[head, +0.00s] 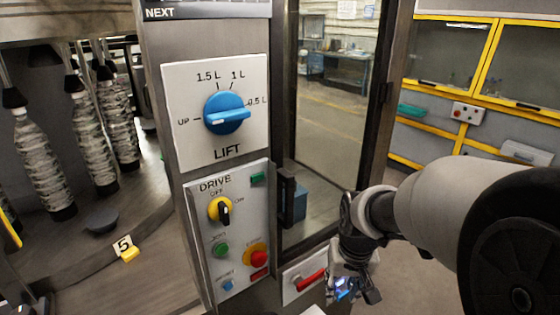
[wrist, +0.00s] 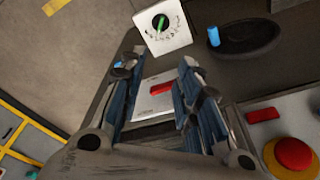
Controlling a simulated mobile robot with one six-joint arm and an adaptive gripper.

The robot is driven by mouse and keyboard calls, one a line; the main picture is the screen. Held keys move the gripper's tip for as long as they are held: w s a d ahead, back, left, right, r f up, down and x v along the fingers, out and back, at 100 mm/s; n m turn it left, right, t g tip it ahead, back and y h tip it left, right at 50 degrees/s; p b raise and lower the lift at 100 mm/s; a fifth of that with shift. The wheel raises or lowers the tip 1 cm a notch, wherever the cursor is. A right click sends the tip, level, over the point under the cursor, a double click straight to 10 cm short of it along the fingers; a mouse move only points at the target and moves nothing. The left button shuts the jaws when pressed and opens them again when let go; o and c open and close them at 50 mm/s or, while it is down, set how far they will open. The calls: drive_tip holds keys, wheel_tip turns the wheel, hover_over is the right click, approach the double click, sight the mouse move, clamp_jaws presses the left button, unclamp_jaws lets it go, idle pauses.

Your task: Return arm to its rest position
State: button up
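My arm reaches in from the right in the head view, with my gripper (head: 356,291) low in front of the cabinet beside the red handle (head: 311,279). In the wrist view my gripper (wrist: 156,67) has its two fingers spread apart with nothing held between them. The red handle (wrist: 161,88) on its pale plate shows beyond the gap between the fingers. I cannot tell how far the fingers are from it; no contact is visible.
The control panel holds the blue LIFT knob (head: 226,113), the yellow-and-black DRIVE switch (head: 220,209) and a red stop button (head: 258,258). A glass door (head: 330,120) stands behind my gripper. Wrapped bottles (head: 40,168) stand at left. Floor at right looks clear.

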drive_tip(key=s+r+t, duration=0.1)
drive_tip(key=s+r, duration=0.4)
drive_tip(key=s, duration=0.5)
drive_tip(key=s+r+t, duration=0.1)
drive_tip(key=s+r, duration=0.4)
drive_tip(key=s, duration=0.5)
drive_tip(key=shift+d+r+t, duration=0.2)
drive_tip(key=shift+t, duration=0.1)
